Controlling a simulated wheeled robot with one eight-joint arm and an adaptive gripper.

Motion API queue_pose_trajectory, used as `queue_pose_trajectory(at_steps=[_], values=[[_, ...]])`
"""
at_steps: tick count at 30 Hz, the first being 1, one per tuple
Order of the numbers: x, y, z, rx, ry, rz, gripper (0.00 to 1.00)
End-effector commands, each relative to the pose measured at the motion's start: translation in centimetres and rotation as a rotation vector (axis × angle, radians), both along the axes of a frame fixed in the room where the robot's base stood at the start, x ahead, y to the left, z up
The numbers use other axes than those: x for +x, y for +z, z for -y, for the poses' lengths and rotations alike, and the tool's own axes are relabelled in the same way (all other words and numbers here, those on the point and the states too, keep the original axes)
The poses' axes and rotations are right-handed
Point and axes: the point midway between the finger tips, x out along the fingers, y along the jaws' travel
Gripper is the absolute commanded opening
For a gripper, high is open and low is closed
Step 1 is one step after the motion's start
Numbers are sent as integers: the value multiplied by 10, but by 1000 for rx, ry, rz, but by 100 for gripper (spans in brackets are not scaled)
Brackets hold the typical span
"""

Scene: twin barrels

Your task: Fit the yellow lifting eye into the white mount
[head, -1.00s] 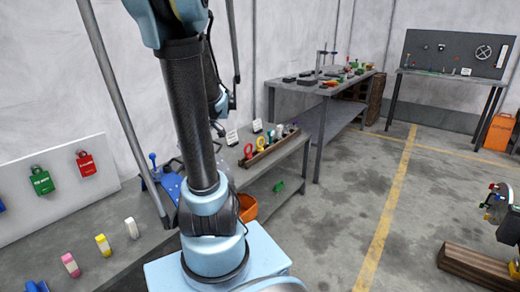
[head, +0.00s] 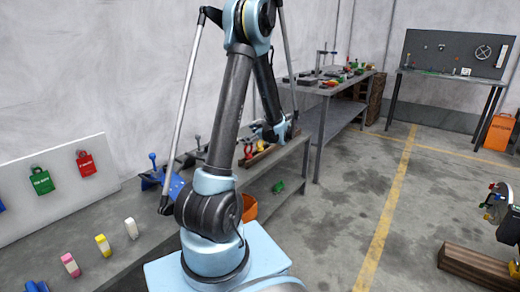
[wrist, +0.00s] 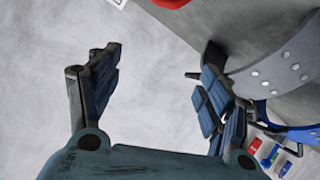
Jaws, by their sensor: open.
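A yellow ring (head: 262,146), which looks like the yellow lifting eye, shows in the head view in a wooden rack on the near bench, partly hidden by my arm. A red ring (head: 248,152) stands just left of it. My gripper (wrist: 163,60) is open and empty in the wrist view, its two dark blue fingers spread over pale background. In the head view my wrist hangs over the rack and hides its right part. The white mount cannot be made out for certain; a small white block (head: 132,228) stands on the bench at the left.
Yellow (head: 103,245) and pink (head: 70,264) blocks stand on the left bench near a blue stand (head: 152,172). An orange bucket (head: 250,207) and a green item (head: 278,187) are lower down. A grey curved plate with holes (wrist: 280,65) is close to the right finger.

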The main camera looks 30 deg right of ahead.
Motion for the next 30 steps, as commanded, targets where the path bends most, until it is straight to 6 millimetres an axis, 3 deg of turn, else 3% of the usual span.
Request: queue_pose_trajectory(at_steps=[1, 6, 12, 20, 30], values=[[-5, -8, 21, -24, -11, 33, 72], [-24, -31, 77, -119, -36, 147, 72], [-47, -53, 121, -213, -65, 240, 72], [-53, -63, 138, -260, -78, 280, 72], [1, -77, 131, -259, -74, 280, 72]])
